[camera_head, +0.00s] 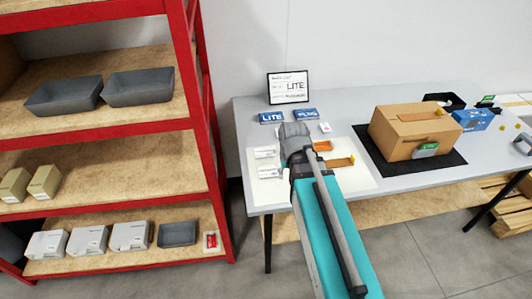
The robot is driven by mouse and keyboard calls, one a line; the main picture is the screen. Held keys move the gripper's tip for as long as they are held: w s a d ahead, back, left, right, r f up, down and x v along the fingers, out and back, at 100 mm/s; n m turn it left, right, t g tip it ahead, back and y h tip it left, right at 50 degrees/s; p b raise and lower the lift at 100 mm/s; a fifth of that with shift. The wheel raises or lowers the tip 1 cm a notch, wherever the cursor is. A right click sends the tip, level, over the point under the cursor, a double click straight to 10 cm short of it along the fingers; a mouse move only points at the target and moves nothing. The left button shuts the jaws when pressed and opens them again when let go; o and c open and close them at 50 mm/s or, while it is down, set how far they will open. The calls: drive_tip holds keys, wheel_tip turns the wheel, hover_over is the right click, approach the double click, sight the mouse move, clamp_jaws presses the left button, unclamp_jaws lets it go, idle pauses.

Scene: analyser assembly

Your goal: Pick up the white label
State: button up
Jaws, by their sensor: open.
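Two small white pieces with dark print lie on the left of a pale mat (345,183): an upper white piece (264,153) and a lower white piece (270,172). A small white and red piece (325,127) lies near the mat's right back corner. I cannot tell which of these is the white label. My gripper (293,131) is over the back of the mat, right of the two white pieces. It is open, and I see nothing held in it. My arm hides part of the mat, and the space between the fingers is unclear.
Orange-brown pieces (340,162) lie right of my gripper. Behind it are a blue LITE card (271,117), another blue card (306,113) and a framed sign (288,87). A cardboard box (405,138) stands on a black mat (372,157). A red shelf rack (190,75) stands left.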

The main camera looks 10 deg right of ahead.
sight(274, 148)
drive_tip(key=w+r+t, duration=0.1)
drive_tip(key=w+t, duration=0.2)
drive_tip(key=w, duration=1.6)
drive_tip(key=shift+w+r+t, duration=0.15)
drive_tip(key=shift+t, duration=0.25)
drive_tip(key=b+x, duration=0.8)
drive_tip(key=shift+w+f, duration=0.1)
drive_tip(key=shift+f, duration=0.2)
drive_tip(key=shift+f, duration=0.15)
drive_tip(key=shift+b+x, duration=2.5)
drive_tip(key=shift+b, duration=0.05)
drive_tip(key=shift+c, duration=0.2)
clamp_jaws()
